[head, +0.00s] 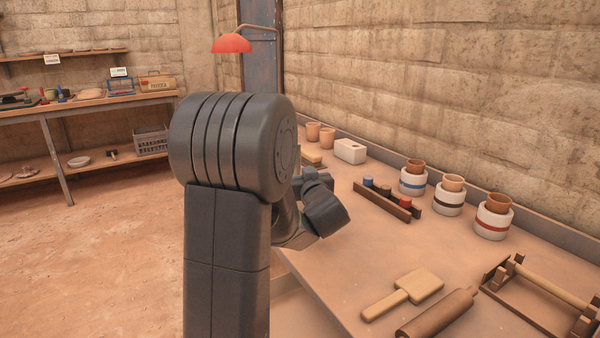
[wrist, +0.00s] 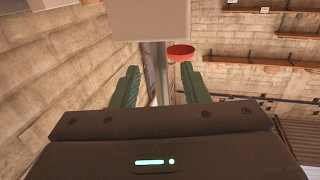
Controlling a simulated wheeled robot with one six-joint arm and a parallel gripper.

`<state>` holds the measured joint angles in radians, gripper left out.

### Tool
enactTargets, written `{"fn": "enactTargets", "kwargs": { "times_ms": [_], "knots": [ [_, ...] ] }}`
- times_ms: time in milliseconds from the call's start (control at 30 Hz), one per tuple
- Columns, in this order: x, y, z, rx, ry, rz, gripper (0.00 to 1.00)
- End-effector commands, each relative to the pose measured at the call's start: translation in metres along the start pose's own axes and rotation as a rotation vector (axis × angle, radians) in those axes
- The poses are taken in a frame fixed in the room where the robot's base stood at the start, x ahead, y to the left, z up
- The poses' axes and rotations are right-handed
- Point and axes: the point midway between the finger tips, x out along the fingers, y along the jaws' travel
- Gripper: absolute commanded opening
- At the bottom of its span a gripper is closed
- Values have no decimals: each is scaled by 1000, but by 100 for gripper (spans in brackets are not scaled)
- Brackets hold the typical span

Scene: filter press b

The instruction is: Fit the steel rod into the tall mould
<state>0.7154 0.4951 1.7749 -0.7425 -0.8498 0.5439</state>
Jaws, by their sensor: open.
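In the wrist view, my gripper (wrist: 159,84) has its two green fingers apart. I cannot tell whether this block is the tall mould. In the head view, my arm hides the gripper and rod. A white block (head: 350,151) stands on the bench there; I cannot tell if it is the same block.
The bench (head: 340,270) holds a rack (head: 388,201) with coloured plugs, white banded pots (head: 411,182) with clay cups, a wooden paddle (head: 405,293), a rolling pin (head: 438,314) and a wooden frame (head: 540,295). A red lamp (head: 232,44) hangs behind. Shelves (head: 90,104) stand left.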

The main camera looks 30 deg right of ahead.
Motion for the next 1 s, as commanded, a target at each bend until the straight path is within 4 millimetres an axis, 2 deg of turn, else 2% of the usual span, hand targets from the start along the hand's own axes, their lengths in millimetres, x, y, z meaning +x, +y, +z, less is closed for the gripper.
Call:
{"fn": "enactTargets", "kwargs": {
  "times_ms": [300,500,700,1000],
  "knots": [
    [-72,1,-2,1,-1,5,41],
    [-109,1,-1,0,-1,4,41],
    [-125,0,-1,0,0,1,41],
    [-127,0,0,0,1,0,41]
  ]
}}
